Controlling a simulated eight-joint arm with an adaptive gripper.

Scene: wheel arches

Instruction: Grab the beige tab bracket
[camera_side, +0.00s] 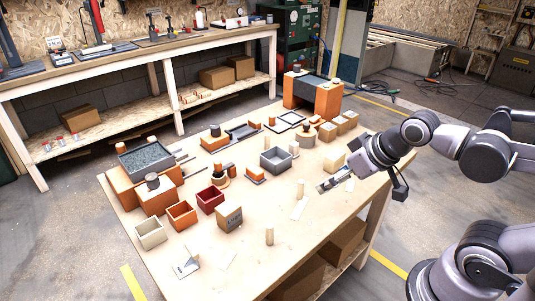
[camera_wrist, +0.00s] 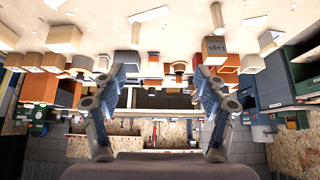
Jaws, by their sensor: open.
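My gripper (camera_side: 331,182) is open and empty, low over the right part of the table; its two fingers stand wide apart in the wrist view (camera_wrist: 161,78). I cannot tell for certain which piece is the beige tab bracket. A cream block-like piece (camera_side: 332,162) sits just behind my gripper in the side view, and a cream piece shows at the upper left in the wrist view (camera_wrist: 65,38). A pale angled piece with an upright part (camera_side: 187,265) lies at the table's front left, well away from my gripper. Nothing is between the fingers.
A grey open bin (camera_side: 276,160) and an orange bracket (camera_side: 256,174) stand left of my gripper. A labelled box (camera_side: 229,217) and open bins (camera_side: 181,214) are at left. A large orange block assembly (camera_side: 326,97) stands at the back.

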